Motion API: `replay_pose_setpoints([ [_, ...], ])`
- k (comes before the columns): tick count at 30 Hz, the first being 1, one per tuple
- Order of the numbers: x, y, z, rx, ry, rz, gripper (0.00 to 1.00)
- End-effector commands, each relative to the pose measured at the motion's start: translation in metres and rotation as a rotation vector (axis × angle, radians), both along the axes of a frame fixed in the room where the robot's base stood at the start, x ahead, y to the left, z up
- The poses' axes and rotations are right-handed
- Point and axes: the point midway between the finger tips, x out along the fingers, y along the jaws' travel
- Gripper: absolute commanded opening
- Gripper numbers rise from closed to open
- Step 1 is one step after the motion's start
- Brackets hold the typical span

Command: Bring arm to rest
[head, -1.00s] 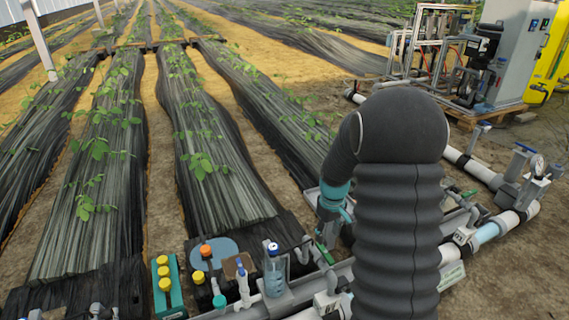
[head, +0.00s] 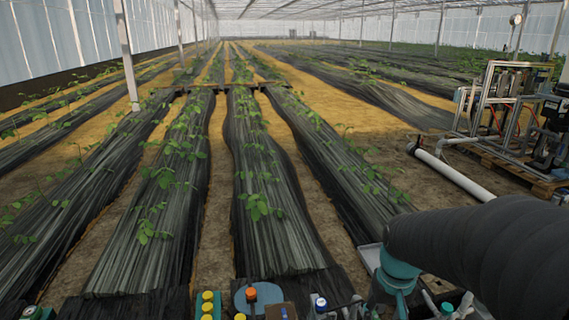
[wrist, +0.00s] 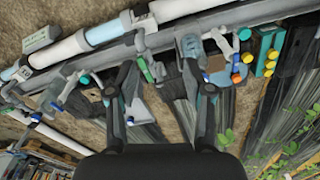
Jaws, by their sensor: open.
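My arm (head: 480,252) in its dark ribbed sleeve reaches in from the right edge in the head view. It bends down at a teal joint near the bottom edge, and its end is not clear there. In the wrist view my gripper (wrist: 158,78) is open, its two dark fingers spread apart with nothing held between them. Beyond the fingers lie the pipes (wrist: 80,47) and the black row covers (wrist: 180,115). I cannot tell how far the fingers are from the pipes.
A metal frame skid (head: 500,100) stands at the right. Planted rows fill the middle and left.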

Motion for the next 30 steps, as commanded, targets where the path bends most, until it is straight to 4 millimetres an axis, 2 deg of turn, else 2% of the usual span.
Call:
replay_pose_setpoints([
  [1, -0.01, 0.005, 0.012, -0.004, -0.029, -0.001, 0.51],
  [3, -0.022, 0.01, 0.024, -0.005, -0.06, -0.005, 0.51],
  [15, -0.084, 0.037, 0.083, -0.016, -0.285, 0.043, 0.51],
  [23, -0.101, 0.044, 0.114, -0.018, -0.415, 0.079, 0.51],
  [30, -0.101, 0.044, 0.115, -0.019, -0.418, 0.08, 0.51],
])
